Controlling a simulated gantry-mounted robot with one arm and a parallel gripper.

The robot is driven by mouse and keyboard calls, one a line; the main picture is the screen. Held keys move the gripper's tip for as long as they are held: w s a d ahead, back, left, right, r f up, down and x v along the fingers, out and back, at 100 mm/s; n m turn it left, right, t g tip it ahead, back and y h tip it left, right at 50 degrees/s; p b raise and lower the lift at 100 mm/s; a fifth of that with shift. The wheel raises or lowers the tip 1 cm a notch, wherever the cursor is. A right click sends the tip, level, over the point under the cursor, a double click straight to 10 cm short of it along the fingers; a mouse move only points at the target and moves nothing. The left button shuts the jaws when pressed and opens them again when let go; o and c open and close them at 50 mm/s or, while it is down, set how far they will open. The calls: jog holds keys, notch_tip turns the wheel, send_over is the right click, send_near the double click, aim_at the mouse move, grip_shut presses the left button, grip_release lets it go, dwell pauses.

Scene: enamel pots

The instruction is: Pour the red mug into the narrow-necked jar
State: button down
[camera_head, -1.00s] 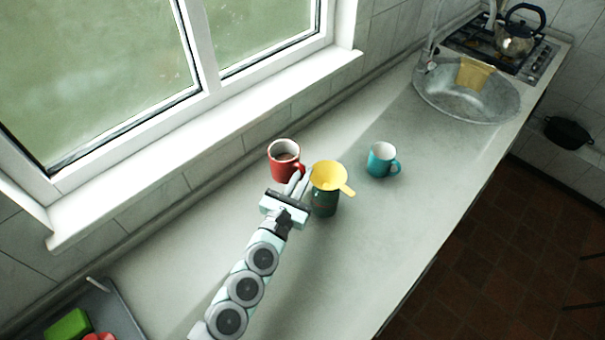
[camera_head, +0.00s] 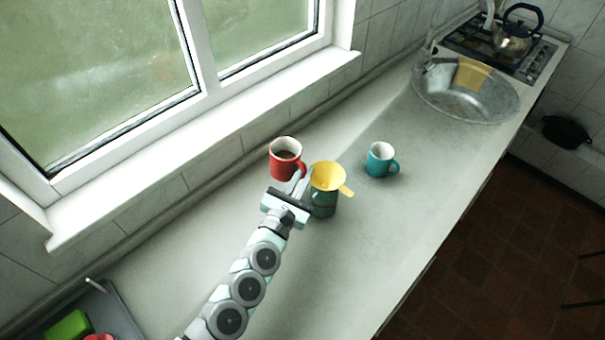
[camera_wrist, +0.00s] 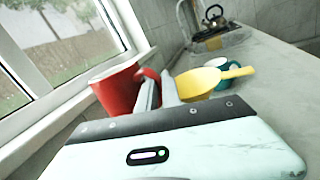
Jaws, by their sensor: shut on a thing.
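The red mug (camera_head: 284,160) has dark contents and stands upright in the head view. My gripper (camera_head: 298,184) is shut on its handle, which faces right toward the yellow funnel. The mug also shows in the wrist view (camera_wrist: 117,88), at the left of my fingers (camera_wrist: 158,92). The yellow funnel (camera_head: 328,175) sits in the mouth of the dark green jar (camera_head: 323,204), just right of my fingers; it hides the jar's neck. The funnel also shows in the wrist view (camera_wrist: 197,84). I cannot tell whether the mug touches the counter.
A teal mug (camera_head: 381,160) stands right of the funnel, empty inside. A metal sink (camera_head: 490,105) with a yellow cloth (camera_head: 473,73) and a stove with a kettle (camera_head: 512,38) lie farther back. A grey tray (camera_head: 118,318) is at lower left. The counter front is clear.

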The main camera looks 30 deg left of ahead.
jog(key=shift+d+r+m+p, duration=0.3)
jog(key=shift+m+p, duration=0.2)
jog(key=shift+p, duration=0.25)
dwell(0.3)
jog(key=shift+w+d+f+m+g+p, duration=0.1)
jog(key=shift+d+m+p, duration=0.2)
jog(key=shift+m+p, duration=0.45)
jog(key=shift+w+d+r+m+g+p, duration=0.1)
jog(key=shift+d+m+p, duration=0.25)
jog(key=shift+p, duration=0.7)
jog(key=shift+w+d+f+m+g+p, duration=0.1)
jog(key=shift+d+m+p, duration=0.1)
jog(key=shift+m+p, duration=0.6)
dwell(1.3)
jog(key=shift+w+d+r+m+p, duration=0.15)
jog(key=shift+r+m+p, duration=0.25)
jog(key=shift+p, duration=0.75)
jog(key=shift+d+r+m+p, duration=0.25)
jog(key=shift+r+m+p, duration=0.1)
jog(key=shift+p, duration=0.75)
dwell(0.8)
